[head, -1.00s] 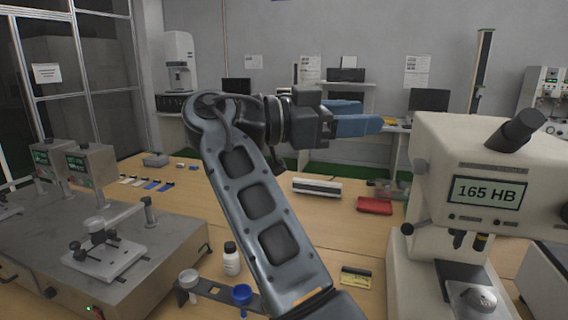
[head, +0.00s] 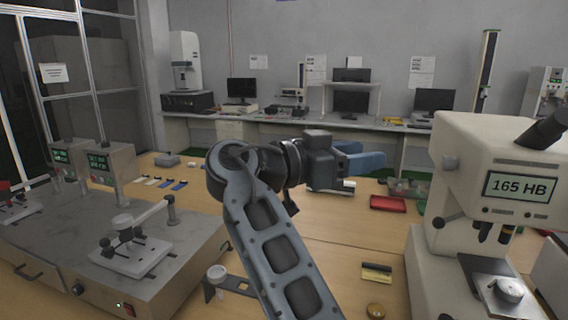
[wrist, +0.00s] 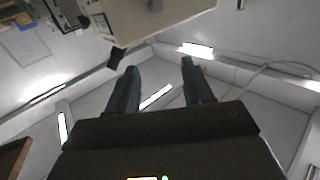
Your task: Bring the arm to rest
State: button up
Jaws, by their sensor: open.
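My gripper (head: 366,158) is in the middle of the head view, raised above the wooden table (head: 325,232) and pointing right. Its two blue fingers are apart with nothing between them. In the wrist view the fingers of my gripper (wrist: 157,82) also stand apart, with only pale wall or ceiling and bright lights beyond. My arm rises from the bottom of the head view, bent at the elbow.
The hardness tester (head: 470,165) reading 165 HB stands to the right. Grey test machines (head: 150,262) fill the left of the table. A red case (head: 388,203) and a yellow-black block (head: 377,271) lie on the table. Monitors (head: 351,103) stand on the back bench.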

jog(key=s+d+f+n+t+y, duration=0.2)
jog(key=f+n, duration=0.2)
jog(key=f, duration=0.5)
jog(key=s+d+f+n+t+y, duration=0.1)
jog(key=s+d+f+n+y, duration=0.15)
jog(key=f, duration=0.75)
jog(key=s+d+f+n+t+y, duration=0.1)
jog(key=f+n+t+y, duration=0.15)
jog(key=f+n, duration=0.45)
jog(key=s+f+y, duration=0.4)
jog(key=s+f, duration=0.4)
jog(key=f, duration=0.2)
jog(key=s+d+f+n+y, duration=0.1)
jog(key=s+f+y, duration=0.15)
jog(key=s, duration=0.75)
jog(key=s+d+f+n+y, duration=0.1)
jog(key=s+y, duration=0.2)
jog(key=s, duration=0.6)
jog(key=s+d+r+m+t, duration=0.2)
jog(key=s+r+t, duration=0.1)
jog(key=s+r, duration=1.25)
notch_tip(320, 180, down, 13)
jog(key=s+b, duration=0.1)
jog(key=b, duration=1.1)
jog(key=shift+s, duration=0.2)
